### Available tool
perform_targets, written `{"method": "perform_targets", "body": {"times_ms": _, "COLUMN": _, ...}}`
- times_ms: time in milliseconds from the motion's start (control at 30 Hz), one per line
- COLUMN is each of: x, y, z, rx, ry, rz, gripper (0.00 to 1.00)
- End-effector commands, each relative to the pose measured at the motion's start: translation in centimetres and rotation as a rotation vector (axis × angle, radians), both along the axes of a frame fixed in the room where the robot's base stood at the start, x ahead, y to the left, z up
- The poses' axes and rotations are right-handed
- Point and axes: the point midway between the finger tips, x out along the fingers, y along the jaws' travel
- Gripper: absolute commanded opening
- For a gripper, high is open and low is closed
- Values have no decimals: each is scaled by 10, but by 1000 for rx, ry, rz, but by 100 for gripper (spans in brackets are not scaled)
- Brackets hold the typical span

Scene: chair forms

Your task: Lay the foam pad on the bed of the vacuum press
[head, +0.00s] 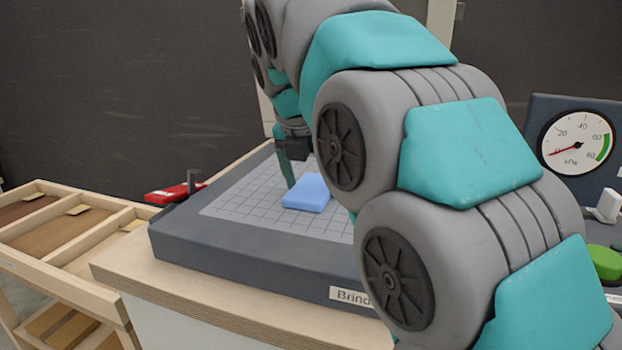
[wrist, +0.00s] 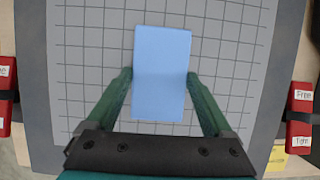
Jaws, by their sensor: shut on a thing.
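The foam pad (head: 307,192) is a light blue block over the gridded bed (head: 235,202) of the dark grey vacuum press (head: 220,248). In the wrist view the pad (wrist: 161,100) lies between the two green fingers of my gripper (wrist: 160,75), which is shut on its long sides. The pad looks flat and roughly in line with the grid. It is on or just above the bed; I cannot tell whether it touches. In the head view my gripper (head: 292,170) is partly hidden behind my arm, which also covers the right part of the bed.
A red clamp (head: 174,193) sits at the press's left edge; another (wrist: 300,115), labelled Free and Tight, shows in the wrist view. A kPa gauge (head: 577,142) and a green button (head: 604,262) stand right. A wooden tray rack (head: 70,235) is left. Bed around the pad is clear.

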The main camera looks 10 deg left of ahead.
Motion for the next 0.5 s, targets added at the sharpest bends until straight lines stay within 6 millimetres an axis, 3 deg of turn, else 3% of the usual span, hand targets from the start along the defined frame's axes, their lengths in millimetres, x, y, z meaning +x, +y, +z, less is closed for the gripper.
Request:
{"method": "perform_targets", "body": {"times_ms": 33, "x": 0, "y": 0, "z": -2, "rx": -1, "ry": 1, "rz": 0, "gripper": 34}}
{"method": "perform_targets", "body": {"times_ms": 67, "x": 0, "y": 0, "z": -2, "rx": -1, "ry": 1, "rz": 0, "gripper": 88}}
{"method": "perform_targets", "body": {"times_ms": 100, "x": 0, "y": 0, "z": -2, "rx": -1, "ry": 1, "rz": 0, "gripper": 92}}
{"method": "perform_targets", "body": {"times_ms": 200, "x": 0, "y": 0, "z": -2, "rx": 0, "ry": 1, "rz": 0, "gripper": 100}}
{"method": "perform_targets", "body": {"times_ms": 500, "x": 0, "y": 0, "z": 1, "rx": 1, "ry": -1, "rz": 0, "gripper": 100}}
